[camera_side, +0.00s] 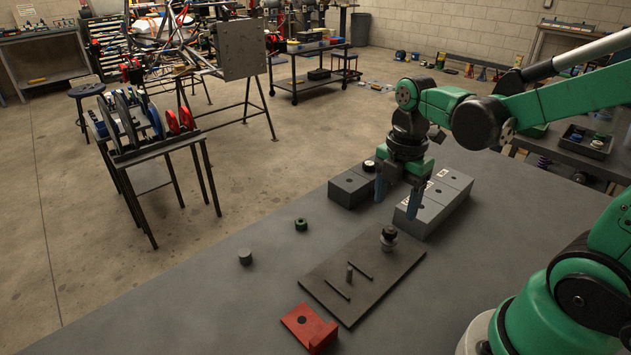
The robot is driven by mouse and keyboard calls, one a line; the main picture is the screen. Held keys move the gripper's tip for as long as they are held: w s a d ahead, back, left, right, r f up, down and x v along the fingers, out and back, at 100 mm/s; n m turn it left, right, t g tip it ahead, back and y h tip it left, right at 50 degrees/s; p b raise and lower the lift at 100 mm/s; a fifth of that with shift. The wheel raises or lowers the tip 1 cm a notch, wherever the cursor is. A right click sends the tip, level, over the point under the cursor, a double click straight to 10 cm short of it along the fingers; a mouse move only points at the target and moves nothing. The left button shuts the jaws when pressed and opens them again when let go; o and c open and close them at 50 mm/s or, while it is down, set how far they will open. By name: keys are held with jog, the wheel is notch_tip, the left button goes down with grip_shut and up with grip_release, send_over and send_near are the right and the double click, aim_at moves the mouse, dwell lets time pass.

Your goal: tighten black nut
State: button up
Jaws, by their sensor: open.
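A small black nut-like piece (389,231) sits on top of a grey stub on the far right part of the dark base plate (340,262). My gripper (398,202) points down with its two blue fingers apart and nothing visible between them. It is above and just beyond that black piece, in front of the grey blocks, and apart from the piece in the picture. Another dark round piece (370,166) rests on the left grey block (350,187); I cannot tell whether it is a nut.
Grey blocks (436,201) stand behind.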

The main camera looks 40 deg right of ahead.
aim_at(391, 228)
jog(key=shift+r, duration=0.1)
jog(key=shift+c, duration=1.3)
jog(key=shift+r, duration=0.6)
jog(key=shift+f, duration=3.45)
jog(key=n, duration=1.2)
grip_shut()
